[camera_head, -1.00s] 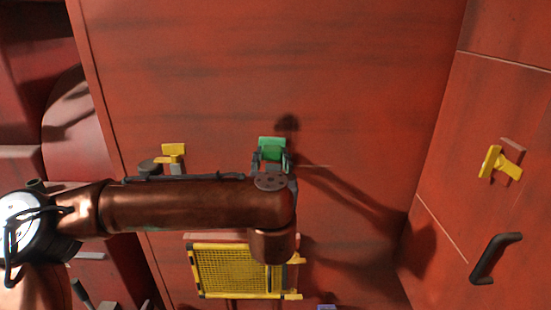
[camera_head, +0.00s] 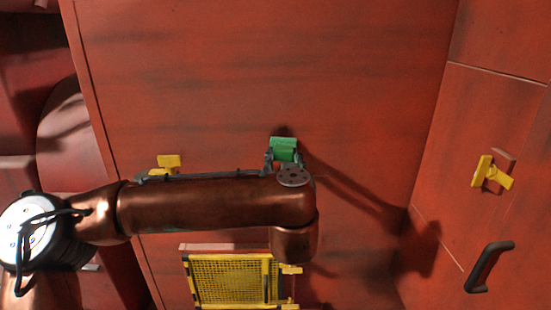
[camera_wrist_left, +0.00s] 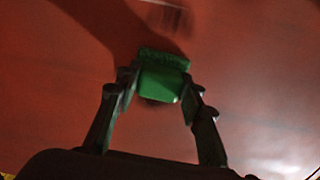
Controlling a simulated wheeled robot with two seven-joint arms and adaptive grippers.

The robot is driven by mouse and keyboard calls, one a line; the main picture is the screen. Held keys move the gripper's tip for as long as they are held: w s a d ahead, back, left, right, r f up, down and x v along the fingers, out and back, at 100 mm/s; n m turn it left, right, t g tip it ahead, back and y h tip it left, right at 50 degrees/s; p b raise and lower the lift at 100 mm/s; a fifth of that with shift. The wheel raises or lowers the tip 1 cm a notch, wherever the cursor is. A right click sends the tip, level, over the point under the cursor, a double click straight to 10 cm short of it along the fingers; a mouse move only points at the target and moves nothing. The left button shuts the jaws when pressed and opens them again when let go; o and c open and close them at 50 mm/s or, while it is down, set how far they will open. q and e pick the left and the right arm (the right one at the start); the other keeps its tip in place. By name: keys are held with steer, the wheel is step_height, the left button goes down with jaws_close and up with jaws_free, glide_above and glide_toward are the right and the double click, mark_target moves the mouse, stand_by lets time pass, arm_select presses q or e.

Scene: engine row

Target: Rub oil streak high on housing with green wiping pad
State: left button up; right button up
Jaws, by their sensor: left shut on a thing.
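The green wiping pad (camera_head: 284,148) is held between the fingers of my left gripper (camera_head: 284,160), in front of the red housing wall (camera_head: 290,60). In the left wrist view the pad (camera_wrist_left: 163,80) sits between both fingertips of the left gripper (camera_wrist_left: 162,88), its far edge towards the red surface. I cannot tell whether the pad touches the wall. Several faint dark smears show on the wall; which one is the oil streak is unclear. A blurred dark mark (camera_wrist_left: 166,14) shows at the top of the left wrist view. My right gripper is not in view.
A yellow latch (camera_head: 167,162) is on the wall left of the pad. A yellow mesh guard (camera_head: 225,280) stands out below my forearm. On the right panel are another yellow latch (camera_head: 492,174) and a black handle (camera_head: 490,266). The wall above the pad is clear.

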mark_target(291, 141)
arm_select(q)
steer(key=shift+d, duration=0.95)
steer(key=shift+d+r+p, duration=0.4)
steer(key=shift+d+r, duration=0.15)
steer(key=shift+r, duration=0.2)
steer(key=shift+d+r+p, duration=0.4)
steer(key=shift+d+r, duration=0.1)
steer(key=shift+r, duration=0.2)
steer(key=shift+a+b, duration=0.5)
steer(key=shift+a, duration=1.3)
steer(key=shift+a+b, duration=0.45)
steer(key=shift+a, duration=0.15)
steer(key=shift+a+b, duration=0.5)
steer(key=shift+a, duration=1.2)
